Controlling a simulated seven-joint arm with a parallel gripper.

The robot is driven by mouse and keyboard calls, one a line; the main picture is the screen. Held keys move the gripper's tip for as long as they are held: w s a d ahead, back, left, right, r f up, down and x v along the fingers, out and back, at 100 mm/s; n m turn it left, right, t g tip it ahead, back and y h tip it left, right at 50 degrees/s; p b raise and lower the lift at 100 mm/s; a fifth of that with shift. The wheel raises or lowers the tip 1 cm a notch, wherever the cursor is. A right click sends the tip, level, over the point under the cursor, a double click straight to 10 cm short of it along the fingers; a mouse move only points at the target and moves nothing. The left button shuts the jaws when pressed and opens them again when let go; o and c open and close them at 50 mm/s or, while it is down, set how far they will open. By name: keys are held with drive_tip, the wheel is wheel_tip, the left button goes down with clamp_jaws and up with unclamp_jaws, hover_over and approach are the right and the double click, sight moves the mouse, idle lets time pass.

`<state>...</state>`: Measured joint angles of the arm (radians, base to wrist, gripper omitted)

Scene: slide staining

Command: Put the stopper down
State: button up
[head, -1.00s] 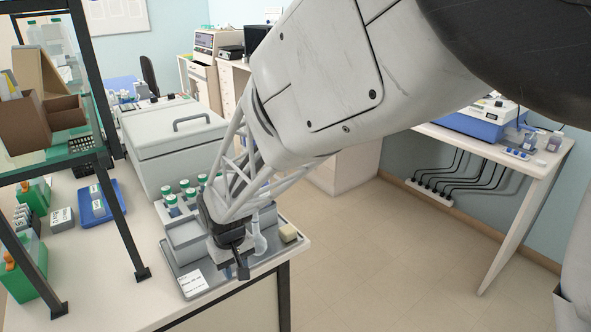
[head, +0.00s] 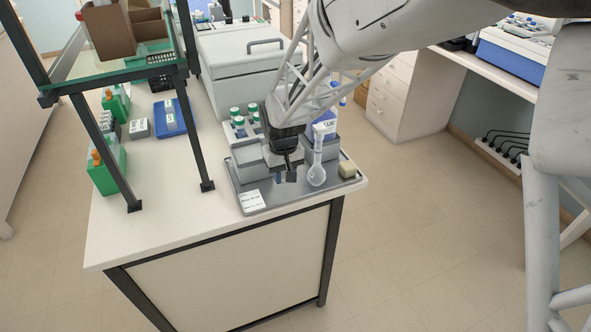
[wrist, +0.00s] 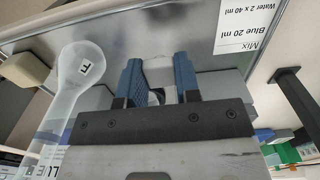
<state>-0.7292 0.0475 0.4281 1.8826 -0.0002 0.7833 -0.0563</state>
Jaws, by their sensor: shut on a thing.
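My gripper (head: 285,178) is low over the grey tray (head: 320,193) at the bench's near end, its fingers pointing down. In the wrist view my gripper (wrist: 158,80) has its two blue fingertips slightly apart. They are shut on a small pale thing (wrist: 156,97), probably the stopper, mostly hidden by the fingers and palm. I cannot tell whether it touches the tray. A clear round-bottomed flask (head: 317,176) with a long neck stands on the tray just right of my gripper. The flask (wrist: 80,66) also shows at left in the wrist view.
A white label card (head: 252,200) lies at the tray's front left. A beige block (head: 347,169) sits at its right end. Green-capped tubes (head: 238,123) stand in a grey rack behind left, and a blue-labelled bottle (head: 325,128) behind the flask. The shelf post (head: 200,150) rises to the left.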

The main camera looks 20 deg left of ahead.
sight(284, 175)
drive_tip(key=shift+f, duration=1.75)
drive_tip(key=shift+f, duration=0.15)
drive_tip(key=o, duration=0.9)
wheel_tip(284, 175, up, 12)
drive_tip(key=shift+r, duration=0.15)
